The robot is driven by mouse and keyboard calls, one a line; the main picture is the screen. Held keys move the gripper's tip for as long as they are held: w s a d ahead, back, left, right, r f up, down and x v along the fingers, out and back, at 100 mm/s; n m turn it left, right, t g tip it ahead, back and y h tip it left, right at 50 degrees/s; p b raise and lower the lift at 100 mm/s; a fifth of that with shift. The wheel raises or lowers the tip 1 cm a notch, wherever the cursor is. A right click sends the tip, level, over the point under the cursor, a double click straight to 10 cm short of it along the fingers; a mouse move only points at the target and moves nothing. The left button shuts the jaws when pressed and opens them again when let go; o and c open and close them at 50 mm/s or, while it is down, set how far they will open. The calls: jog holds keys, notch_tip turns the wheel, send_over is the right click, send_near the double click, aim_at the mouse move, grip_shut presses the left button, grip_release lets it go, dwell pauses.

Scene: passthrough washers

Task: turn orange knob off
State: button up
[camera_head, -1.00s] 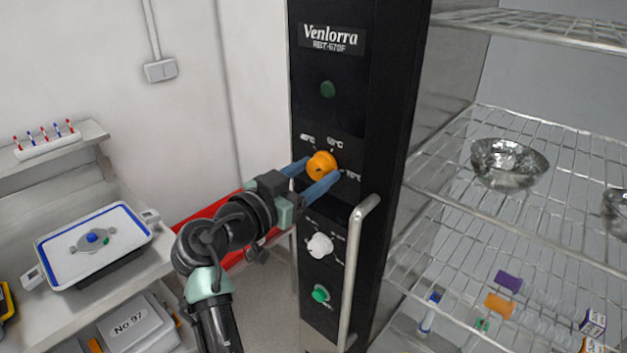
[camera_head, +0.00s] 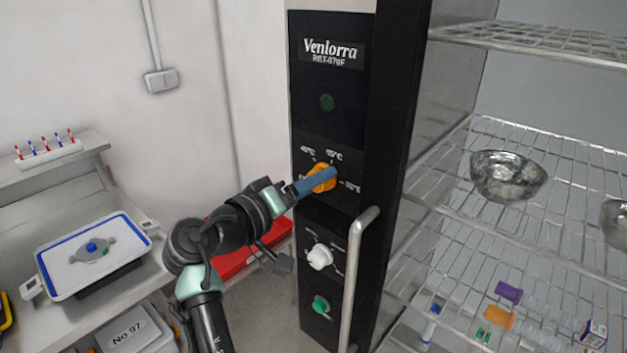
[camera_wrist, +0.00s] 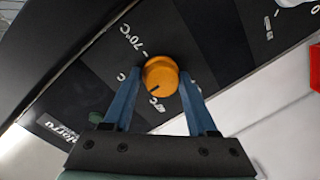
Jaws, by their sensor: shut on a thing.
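The orange knob (camera_head: 320,178) is on the black front panel (camera_head: 340,130) of the Venlorra cabinet, between temperature markings. In the wrist view the orange knob (camera_wrist: 161,76) sits between the blue fingers, and a dark pointer line shows on its face. My gripper (camera_head: 322,180) is shut on the knob, with one finger in front of part of it in the head view. In the wrist view my gripper (camera_wrist: 160,85) has a finger on each side of the knob. Some of the markings around the knob are hidden by the fingers.
Below are a white knob (camera_head: 320,257) and a green knob (camera_head: 320,305). A vertical metal door handle (camera_head: 356,285) stands right of them. Wire shelves (camera_head: 470,215) with metal bowls (camera_head: 508,176) are at right. A bench with a tray (camera_head: 60,282) is at left.

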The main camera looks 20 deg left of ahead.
jog(key=n+p, duration=0.2)
jog(key=n, duration=0.4)
jog(key=shift+a+r+h, duration=0.1)
jog(key=shift+h, duration=0.2)
jog(key=n+h+p, duration=0.1)
jog(key=n+p, duration=0.2)
jog(key=n, duration=0.3)
jog(key=shift+p, duration=0.4)
jog(key=n+p, duration=0.2)
jog(key=n, duration=0.1)
jog(key=n+p, duration=0.2)
jog(key=n, duration=0.2)
jog(key=n+p, duration=0.3)
jog(key=n, duration=0.1)
jog(key=shift+f+t, duration=0.3)
jog(key=shift+n, duration=0.3)
jog(key=o, duration=1.3)
jog(key=shift+w, duration=0.1)
jog(key=shift+r, duration=0.1)
